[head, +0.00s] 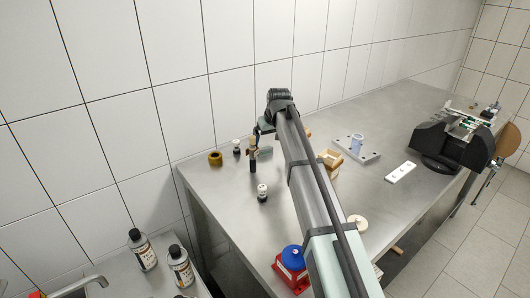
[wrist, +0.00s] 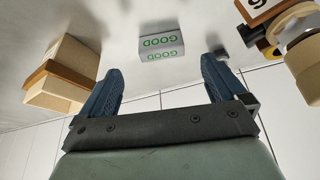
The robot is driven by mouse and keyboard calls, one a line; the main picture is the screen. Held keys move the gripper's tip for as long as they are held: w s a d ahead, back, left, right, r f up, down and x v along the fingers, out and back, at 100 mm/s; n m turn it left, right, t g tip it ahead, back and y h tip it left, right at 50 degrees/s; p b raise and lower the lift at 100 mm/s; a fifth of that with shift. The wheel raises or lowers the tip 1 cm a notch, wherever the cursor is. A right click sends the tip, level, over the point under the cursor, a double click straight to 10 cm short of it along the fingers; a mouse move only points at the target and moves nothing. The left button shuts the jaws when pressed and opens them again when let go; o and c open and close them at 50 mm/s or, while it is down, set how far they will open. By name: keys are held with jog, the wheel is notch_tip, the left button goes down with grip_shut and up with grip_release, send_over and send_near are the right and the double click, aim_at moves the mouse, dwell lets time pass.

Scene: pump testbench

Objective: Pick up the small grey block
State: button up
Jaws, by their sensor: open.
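The small grey block (wrist: 162,47), marked "GOOD" in green on two faces, lies on the metal table. In the wrist view it is ahead of my gripper (wrist: 162,72), between the lines of the two blue fingers and apart from both. The fingers are spread and empty. In the head view my gripper (head: 258,134) hangs low over the far left part of the table, partly hidden by my arm. A greyish shape (head: 266,143) beside it may be the block, too small to be sure.
The wall is close behind.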

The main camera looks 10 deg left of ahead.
aim_at(265, 147)
jog(key=shift+x, duration=2.6)
jog(key=shift+s+a, duration=0.1)
jog(key=shift+s, duration=0.05)
jog(key=c, duration=1.1)
jog(key=shift+r, duration=0.1)
